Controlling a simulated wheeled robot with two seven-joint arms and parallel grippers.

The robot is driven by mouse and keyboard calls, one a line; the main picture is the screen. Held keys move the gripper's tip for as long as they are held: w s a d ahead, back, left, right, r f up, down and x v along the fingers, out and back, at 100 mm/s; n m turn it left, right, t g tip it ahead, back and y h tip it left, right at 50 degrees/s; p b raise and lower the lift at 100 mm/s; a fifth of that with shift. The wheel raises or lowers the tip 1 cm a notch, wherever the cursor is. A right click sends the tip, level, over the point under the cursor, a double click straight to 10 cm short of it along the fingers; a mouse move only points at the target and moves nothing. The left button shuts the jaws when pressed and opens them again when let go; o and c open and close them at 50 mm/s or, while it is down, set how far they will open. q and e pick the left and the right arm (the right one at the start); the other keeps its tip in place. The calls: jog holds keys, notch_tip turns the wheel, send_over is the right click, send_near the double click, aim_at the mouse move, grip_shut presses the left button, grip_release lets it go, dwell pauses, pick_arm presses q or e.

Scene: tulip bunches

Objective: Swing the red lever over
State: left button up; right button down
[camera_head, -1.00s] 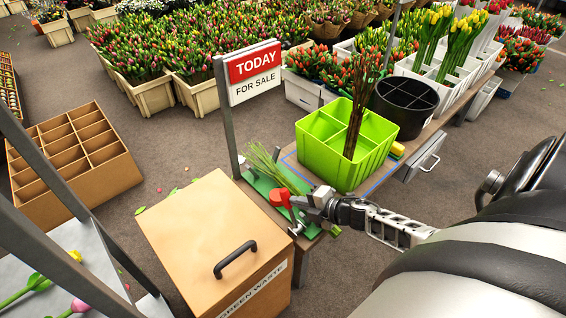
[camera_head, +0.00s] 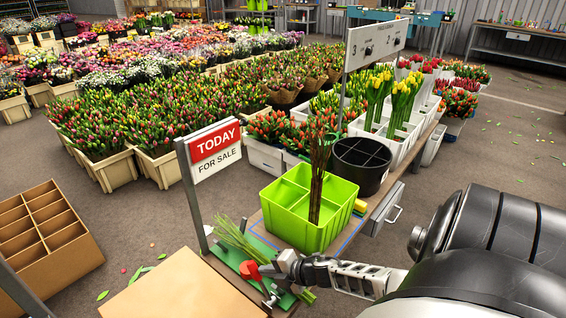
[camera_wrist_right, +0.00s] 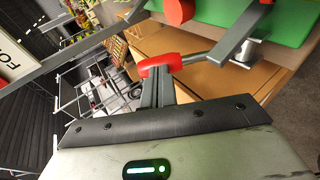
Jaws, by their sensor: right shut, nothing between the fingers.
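The red lever (camera_head: 249,270) is at the front of the green-topped bench end, by cut green stems (camera_head: 235,240). In the right wrist view its red grip (camera_wrist_right: 161,65) sits on a grey bar, with a round red knob above it. My right gripper (camera_head: 279,266) reaches in from the right, beside the lever. In the wrist view its fingers (camera_wrist_right: 157,82) are together and empty, their tips right at the red grip; I cannot tell whether they touch. My left gripper is not in view.
A lime-green divided crate (camera_head: 285,222) with brown stems stands behind my right gripper, and a black bucket (camera_head: 361,165) beyond it. A sale sign (camera_head: 215,148) on a post rises at left. A brown box (camera_head: 185,290) is close at front left.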

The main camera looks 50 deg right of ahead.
jog(key=p+v, duration=0.3)
jog(key=v, duration=1)
jog(key=shift+s, duration=0.55)
